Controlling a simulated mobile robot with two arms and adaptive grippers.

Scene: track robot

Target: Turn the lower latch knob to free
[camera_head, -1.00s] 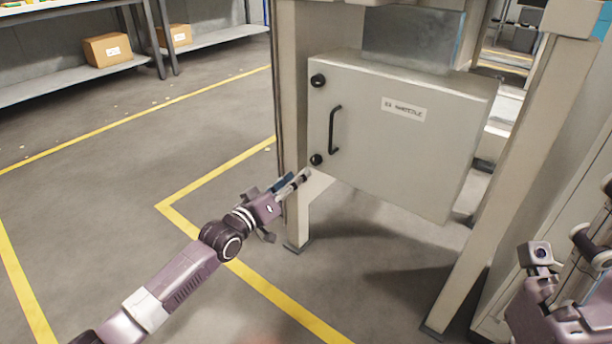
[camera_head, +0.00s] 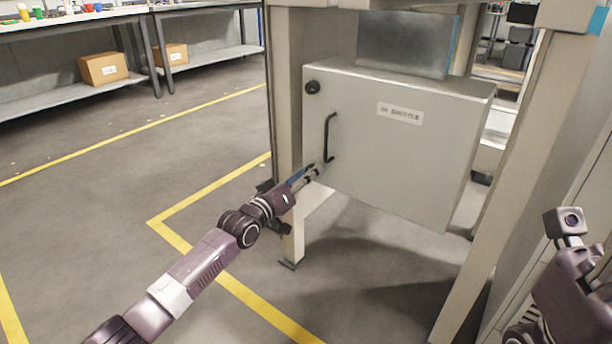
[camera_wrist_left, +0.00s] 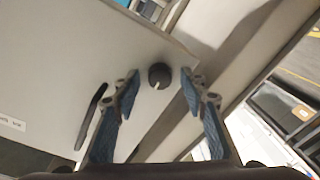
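The grey cabinet (camera_head: 400,150) has a dark upper knob (camera_head: 313,87) and a black bar handle (camera_head: 329,138) on its front. In the head view the lower knob is hidden behind my left gripper (camera_head: 317,170), which is at the door's lower left corner. In the left wrist view the round dark lower knob (camera_wrist_left: 159,75) shows a pale mark on its rim. The blue-padded fingers of my left gripper (camera_wrist_left: 160,76) are open, one on each side of the knob, with gaps visible. Part of my right arm shows at the right edge; its fingers cannot be made out.
The cabinet hangs between pale posts, one at left (camera_head: 287,120) and one at right (camera_head: 500,190). The black handle (camera_wrist_left: 92,115) is close to the left finger in the wrist view. Shelves with cardboard boxes (camera_head: 103,68) stand far back left. Floor at left is clear.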

